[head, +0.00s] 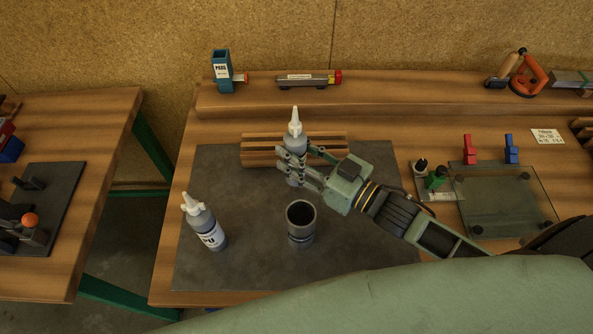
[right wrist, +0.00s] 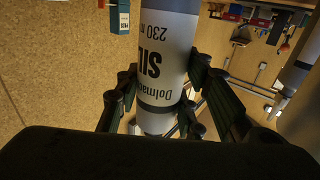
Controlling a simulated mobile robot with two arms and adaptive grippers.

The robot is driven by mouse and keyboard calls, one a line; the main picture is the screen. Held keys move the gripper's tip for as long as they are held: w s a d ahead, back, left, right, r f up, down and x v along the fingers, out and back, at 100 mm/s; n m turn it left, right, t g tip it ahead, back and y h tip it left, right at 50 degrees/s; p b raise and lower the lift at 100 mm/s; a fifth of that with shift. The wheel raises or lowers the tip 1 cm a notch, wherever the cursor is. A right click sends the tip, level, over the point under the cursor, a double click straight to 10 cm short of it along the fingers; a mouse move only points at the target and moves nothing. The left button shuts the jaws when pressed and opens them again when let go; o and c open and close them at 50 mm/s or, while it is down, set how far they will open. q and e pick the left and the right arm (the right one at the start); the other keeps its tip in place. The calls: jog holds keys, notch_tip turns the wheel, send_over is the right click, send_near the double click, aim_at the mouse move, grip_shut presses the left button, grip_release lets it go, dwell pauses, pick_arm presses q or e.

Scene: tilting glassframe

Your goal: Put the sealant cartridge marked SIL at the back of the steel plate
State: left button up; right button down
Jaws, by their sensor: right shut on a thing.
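The sealant cartridge marked SIL is upright in my right gripper (head: 297,166). In the head view its white nozzle and grey body (head: 295,142) show above the fingers. In the right wrist view its label SIL (right wrist: 165,65) shows between the fingers. The dark grey steel plate (head: 215,270) lies on the bench. The cartridge is over its back half, just in front of a ribbed wooden rack (head: 258,150). I cannot tell whether its base touches the plate. A second cartridge marked PU (head: 208,228) stands at the plate's left. My left gripper is not in view.
A dark, open, empty-looking cup (head: 301,232) stands on the plate in front of the held cartridge. A glass pane (head: 505,200) on black pads lies to the right, with red and blue clamps behind. A raised wooden shelf (head: 400,95) runs along the back.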

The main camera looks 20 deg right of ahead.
notch_tip(320, 180, down, 4)
jog(key=shift+f, duration=0.2)
jog(key=shift+f, duration=0.2)
jog(key=c, duration=1.2)
grip_release()
